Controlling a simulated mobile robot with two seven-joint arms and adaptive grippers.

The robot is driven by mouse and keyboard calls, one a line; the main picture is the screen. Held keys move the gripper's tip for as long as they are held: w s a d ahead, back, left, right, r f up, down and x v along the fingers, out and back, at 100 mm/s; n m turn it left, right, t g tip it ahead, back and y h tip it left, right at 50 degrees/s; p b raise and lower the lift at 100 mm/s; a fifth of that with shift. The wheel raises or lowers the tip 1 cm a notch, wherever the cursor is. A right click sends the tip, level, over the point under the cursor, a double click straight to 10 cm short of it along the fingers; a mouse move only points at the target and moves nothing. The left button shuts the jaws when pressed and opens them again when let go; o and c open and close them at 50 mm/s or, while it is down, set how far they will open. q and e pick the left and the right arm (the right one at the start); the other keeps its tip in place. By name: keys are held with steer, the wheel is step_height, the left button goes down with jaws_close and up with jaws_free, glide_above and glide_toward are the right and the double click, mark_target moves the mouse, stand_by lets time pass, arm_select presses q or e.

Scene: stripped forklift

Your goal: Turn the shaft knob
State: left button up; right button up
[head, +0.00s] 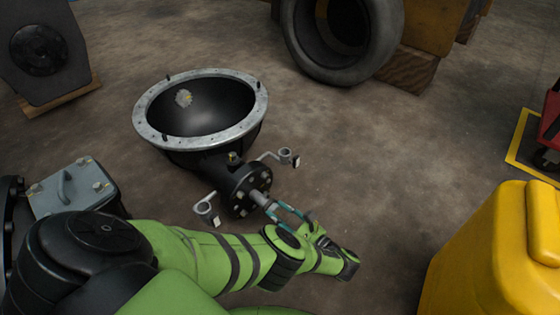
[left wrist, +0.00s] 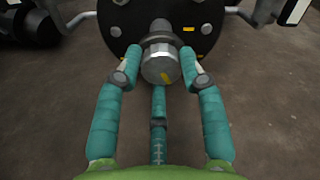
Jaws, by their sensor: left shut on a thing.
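The shaft knob (left wrist: 161,64) is a short metal cylinder with a yellow mark on its end, on a shaft from a round black flange (left wrist: 200,27). In the head view, the flange (head: 246,188) joins a black bowl (head: 200,105) with a bolted grey rim, and the knob (head: 259,198) points to the lower right. My left gripper (left wrist: 160,68) has teal fingers on both sides of the knob and is shut on it. In the head view, the left gripper (head: 279,209) reaches the knob from the lower right. My right gripper is not in view.
Two brackets with rings (head: 206,212) (head: 286,157) stick out beside the flange. A yellow container (head: 500,255) stands at the right, a large tyre (head: 340,40) at the back, and a grey lidded box (head: 75,188) at the left. The floor right of the bowl is clear.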

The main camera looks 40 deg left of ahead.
arm_select(q)
steer(key=shift+a+r+n, duration=0.15)
steer(key=shift+r+n, duration=0.05)
steer(key=shift+n, duration=1.1)
steer(key=o, duration=1.1)
steer(key=shift+o, duration=0.2)
steer(key=shift+s, duration=0.1)
